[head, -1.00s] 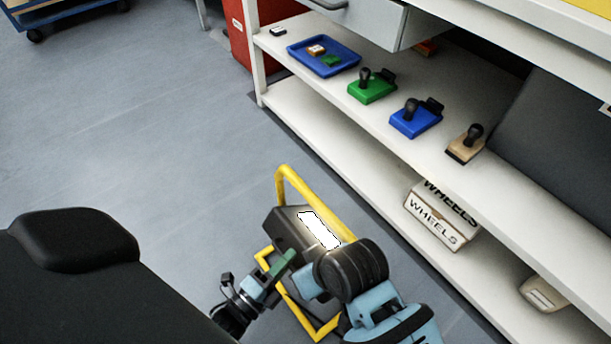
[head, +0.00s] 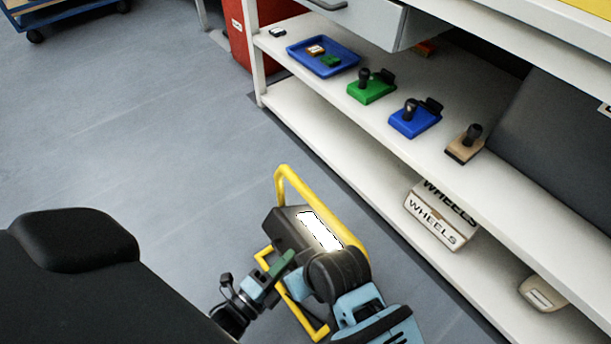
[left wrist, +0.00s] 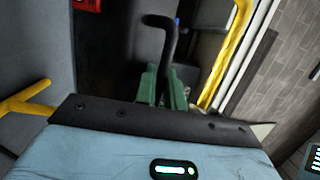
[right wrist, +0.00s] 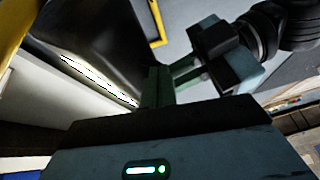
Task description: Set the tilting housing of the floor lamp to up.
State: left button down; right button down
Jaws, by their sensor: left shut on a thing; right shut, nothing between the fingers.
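The floor lamp has a dark housing (head: 284,228) with a glowing white panel (head: 318,230), set in a yellow tube frame (head: 290,180). The lit panel is visible from above in the head view. My left gripper (head: 284,266) is beside the near side of the housing. In the left wrist view its green fingers (left wrist: 163,88) are shut on a black bent handle (left wrist: 160,35). My right gripper (right wrist: 158,88) is shut and empty, close to the housing (right wrist: 105,35) in the right wrist view. In the head view my right wrist hides its fingers and part of the housing.
A white shelf unit (head: 330,135) stands to the right, holding a blue tray (head: 300,58), green (head: 372,92) and blue (head: 415,122) stamp-like blocks and a WHEELS box (head: 432,225). A red cabinet (head: 238,40) stands behind. Grey floor (head: 130,130) is clear left of the lamp.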

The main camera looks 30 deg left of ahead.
pick_arm(q)
jog(key=shift+s+f, duration=0.2)
jog(key=shift+f, duration=0.25)
pick_arm(e)
jog(key=shift+s+f, duration=0.15)
jog(key=shift+f, duration=0.05)
pick_arm(q)
jog(key=c, duration=1.8)
grip_release()
jog(key=shift+s, duration=0.1)
jog(key=s+a, duration=0.1)
jog(key=s, duration=1)
jog(key=shift+s+a, duration=0.2)
jog(key=shift+a, duration=0.15)
jog(key=shift+f, duration=0.1)
